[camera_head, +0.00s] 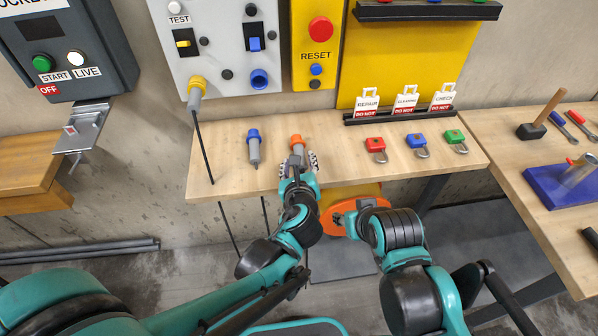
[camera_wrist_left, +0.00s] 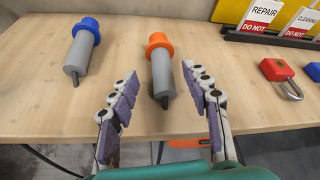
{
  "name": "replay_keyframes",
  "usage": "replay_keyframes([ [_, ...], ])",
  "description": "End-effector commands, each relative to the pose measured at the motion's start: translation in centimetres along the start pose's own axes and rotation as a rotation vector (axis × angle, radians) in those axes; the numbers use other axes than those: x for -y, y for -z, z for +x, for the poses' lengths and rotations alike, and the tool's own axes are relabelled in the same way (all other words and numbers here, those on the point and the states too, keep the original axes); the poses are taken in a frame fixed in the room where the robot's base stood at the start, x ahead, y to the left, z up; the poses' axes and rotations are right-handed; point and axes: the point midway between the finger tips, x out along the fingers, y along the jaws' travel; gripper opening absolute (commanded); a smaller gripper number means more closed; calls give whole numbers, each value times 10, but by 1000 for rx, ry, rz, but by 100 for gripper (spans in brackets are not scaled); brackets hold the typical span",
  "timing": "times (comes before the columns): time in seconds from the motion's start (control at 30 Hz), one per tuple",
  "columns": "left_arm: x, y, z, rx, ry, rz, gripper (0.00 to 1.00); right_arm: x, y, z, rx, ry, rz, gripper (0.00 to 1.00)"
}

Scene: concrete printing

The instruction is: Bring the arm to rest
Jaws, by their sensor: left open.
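My left gripper (camera_head: 299,163) is open at the front edge of the wooden table (camera_head: 225,140). In the left wrist view its two fingers (camera_wrist_left: 163,100) are spread on either side of a grey plug with an orange cap (camera_wrist_left: 161,70). The plug lies on the table between and beyond the fingers, with clear gaps on both sides. The orange-capped plug (camera_head: 297,145) is partly hidden by the gripper in the head view. My right arm (camera_head: 400,232) is bent in front of the table, low at the right; its gripper cannot be made out.
A blue-capped plug (camera_head: 254,147) lies to the left. Red (camera_head: 376,145), blue (camera_head: 417,141) and green (camera_head: 455,137) padlocks lie to the right. A yellow plug with a cable (camera_head: 196,86) hangs at the panel (camera_head: 220,60). A side table (camera_head: 540,165) holds tools.

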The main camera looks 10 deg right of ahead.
Motion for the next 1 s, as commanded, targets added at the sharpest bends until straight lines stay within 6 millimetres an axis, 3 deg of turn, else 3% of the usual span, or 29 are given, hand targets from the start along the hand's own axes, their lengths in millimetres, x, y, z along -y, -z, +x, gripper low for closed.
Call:
replay_keyframes([
  [0.1, 1, 0, -26, -1, 3, 2, 48, 0, 0, 0, 0, 0, 0, 41],
  [0.3, 0, 0, -54, -1, 1, 0, 48, 0, 0, 0, 0, 0, 0, 41],
  [0.5, 0, 0, -66, 1, 1, 1, 48, 0, 0, 0, 0, 0, 0, 41],
  [0.77, -7, -2, -66, -5, -14, -38, 48, 0, 0, 0, 0, 0, 0, 41],
  [0.87, -38, -9, -64, -30, -81, -227, 48, 0, 0, 0, 0, 0, 0, 41],
  [1.0, -119, -19, -74, -58, -274, -805, 48, 0, 0, 0, 0, 0, 0, 41],
])
